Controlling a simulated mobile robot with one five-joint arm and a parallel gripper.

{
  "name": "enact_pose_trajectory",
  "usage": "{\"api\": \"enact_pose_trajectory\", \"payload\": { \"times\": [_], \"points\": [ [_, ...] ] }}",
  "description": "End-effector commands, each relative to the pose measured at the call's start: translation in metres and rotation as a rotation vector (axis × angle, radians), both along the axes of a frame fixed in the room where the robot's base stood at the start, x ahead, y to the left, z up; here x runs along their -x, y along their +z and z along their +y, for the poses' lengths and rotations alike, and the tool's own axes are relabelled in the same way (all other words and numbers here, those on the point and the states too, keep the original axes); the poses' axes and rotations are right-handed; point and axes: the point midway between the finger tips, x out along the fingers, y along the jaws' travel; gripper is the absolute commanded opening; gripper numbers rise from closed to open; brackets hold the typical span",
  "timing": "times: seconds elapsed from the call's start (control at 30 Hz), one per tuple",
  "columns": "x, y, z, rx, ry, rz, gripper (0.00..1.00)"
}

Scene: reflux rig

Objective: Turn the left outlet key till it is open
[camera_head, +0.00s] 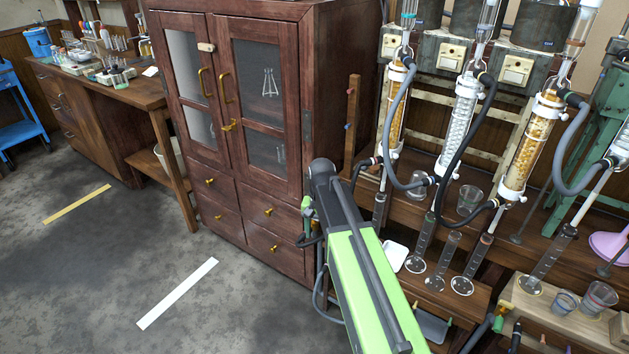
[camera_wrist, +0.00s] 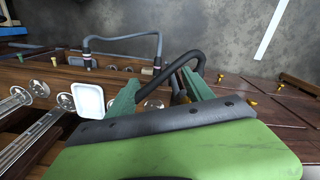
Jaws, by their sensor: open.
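I cannot clearly pick out the left outlet key in either view. The rig's left glass column (camera_head: 397,105), filled with amber pieces, hangs on the rack with a grey hose (camera_head: 389,135) beside it. A dark fitting (camera_head: 368,162) sits at its lower left. In the head view, my gripper (camera_head: 307,215) is mostly hidden behind my wrist, in front of the cabinet's right side. In the wrist view a grey hose (camera_wrist: 125,37) runs between two upright fittings beyond the fingers.
A wooden cabinet (camera_head: 250,100) stands left of the rig. Below the columns, glass cylinders (camera_head: 415,263) and a white tray (camera_head: 396,256) stand on a wooden shelf. The tray also shows in the wrist view (camera_wrist: 88,101).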

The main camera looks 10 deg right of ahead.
Motion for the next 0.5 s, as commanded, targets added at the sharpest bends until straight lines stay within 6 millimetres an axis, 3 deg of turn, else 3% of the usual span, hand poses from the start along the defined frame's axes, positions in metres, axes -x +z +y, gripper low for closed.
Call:
{"api": "enact_pose_trajectory", "payload": {
  "times": [0.03,0.2,0.33,0.5],
  "points": [
    [-0.022,0.05,0.0,0.0,-0.046,0.0,0.6],
    [-0.071,0.123,-0.001,0.0,-0.214,0.0,0.6],
    [-0.095,0.156,-0.001,0.0,-0.308,0.0,0.6],
    [-0.106,0.166,-0.001,0.0,-0.361,0.0,0.6]
  ]
}}
